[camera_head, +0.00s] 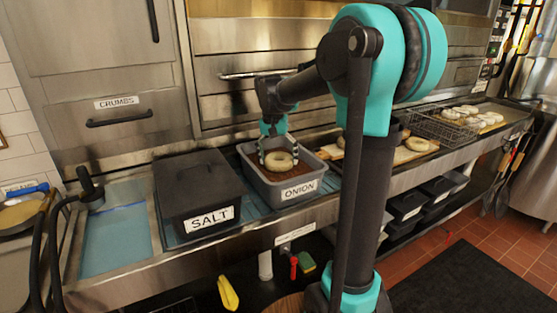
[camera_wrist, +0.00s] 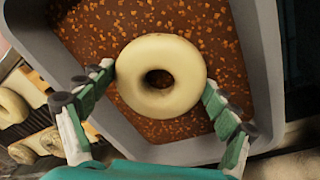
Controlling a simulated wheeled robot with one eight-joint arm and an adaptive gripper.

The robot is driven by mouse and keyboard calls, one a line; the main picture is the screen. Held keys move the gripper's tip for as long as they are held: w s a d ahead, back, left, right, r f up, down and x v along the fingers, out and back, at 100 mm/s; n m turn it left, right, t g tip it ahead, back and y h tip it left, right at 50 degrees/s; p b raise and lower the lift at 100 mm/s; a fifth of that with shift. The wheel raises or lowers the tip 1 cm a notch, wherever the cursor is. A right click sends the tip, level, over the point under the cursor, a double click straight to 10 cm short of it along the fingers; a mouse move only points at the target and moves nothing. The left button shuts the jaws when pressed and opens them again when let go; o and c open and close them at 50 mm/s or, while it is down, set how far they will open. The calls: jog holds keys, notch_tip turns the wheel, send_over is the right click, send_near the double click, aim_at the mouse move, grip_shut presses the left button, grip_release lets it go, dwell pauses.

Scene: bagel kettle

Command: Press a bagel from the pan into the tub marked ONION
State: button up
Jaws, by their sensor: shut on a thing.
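A pale bagel (camera_wrist: 189,82) lies over the brown, speckled topping in a grey tub (camera_wrist: 262,60). In the head view, the tub (camera_head: 314,187) bears the label ONION, and the bagel (camera_head: 279,168) shows inside its walls. My gripper (camera_wrist: 162,92) is shut on the bagel, with a finger on either side of its outer edge. In the head view, my gripper (camera_head: 278,155) reaches down into the tub from above. I cannot tell whether the underside of the bagel touches the topping.
A dark lidded tub marked SALT (camera_head: 195,185) stands left of the ONION tub. Right of it are a board with bagels (camera_head: 418,145) and a wire basket (camera_head: 440,127). More pale bagels (camera_head: 468,115) lie beyond. A steel drawer front marked CRUMBS (camera_head: 115,110) rises behind.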

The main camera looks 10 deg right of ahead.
notch_tip(320, 180, up, 10)
dwell(1.3)
jog(key=shift+s, duration=0.1)
dwell(0.4)
